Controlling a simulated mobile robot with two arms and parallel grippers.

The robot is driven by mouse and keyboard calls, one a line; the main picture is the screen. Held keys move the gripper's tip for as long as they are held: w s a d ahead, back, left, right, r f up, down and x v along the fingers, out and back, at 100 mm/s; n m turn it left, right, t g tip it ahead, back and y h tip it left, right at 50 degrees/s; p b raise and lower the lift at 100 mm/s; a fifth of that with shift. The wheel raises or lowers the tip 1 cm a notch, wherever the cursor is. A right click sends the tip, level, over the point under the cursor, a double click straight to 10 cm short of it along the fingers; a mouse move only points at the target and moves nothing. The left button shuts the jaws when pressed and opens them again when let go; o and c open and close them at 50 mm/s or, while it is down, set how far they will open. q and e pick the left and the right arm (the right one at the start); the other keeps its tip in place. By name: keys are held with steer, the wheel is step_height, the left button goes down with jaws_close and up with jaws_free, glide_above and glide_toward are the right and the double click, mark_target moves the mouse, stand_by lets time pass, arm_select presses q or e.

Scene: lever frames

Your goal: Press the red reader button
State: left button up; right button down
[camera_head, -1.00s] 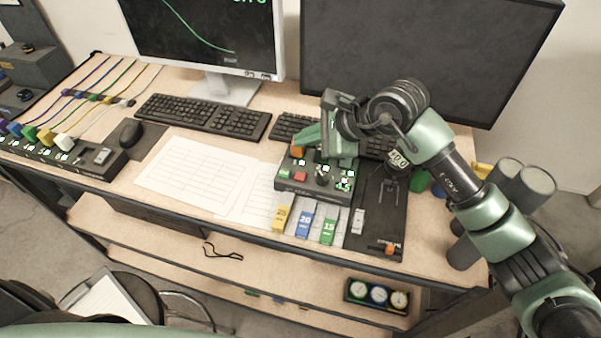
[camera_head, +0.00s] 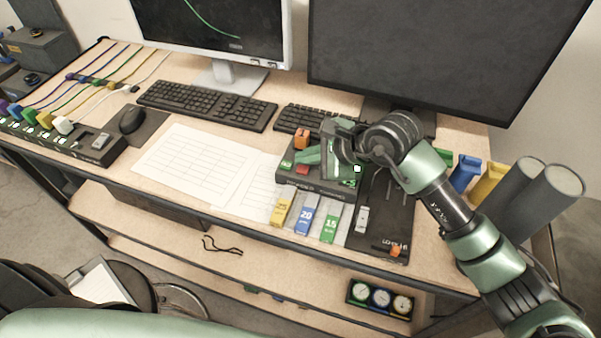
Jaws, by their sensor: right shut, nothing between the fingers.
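The reader is a dark control box (camera_head: 310,184) on the desk, right of the paper sheets. An orange block-like part (camera_head: 302,137) stands behind the fingers. The gripper hides the right part of the box's top. My left gripper is not in view.
Yellow (camera_head: 282,210), blue (camera_head: 305,217) and green (camera_head: 330,226) tabs lie in front of the box. A black panel (camera_head: 385,220) is to the right. Two keyboards (camera_head: 205,105) and monitors stand behind. Paper sheets (camera_head: 200,165) cover the desk at left.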

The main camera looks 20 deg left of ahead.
steer(key=shift+f, duration=0.15)
steer(key=shift+w+d, duration=0.15)
arm_select(q)
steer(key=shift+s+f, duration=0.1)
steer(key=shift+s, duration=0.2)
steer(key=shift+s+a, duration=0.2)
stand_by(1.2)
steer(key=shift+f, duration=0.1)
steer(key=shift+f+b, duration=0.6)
steer(key=shift+b, duration=0.05)
arm_select(e)
steer(key=shift+f, duration=0.45)
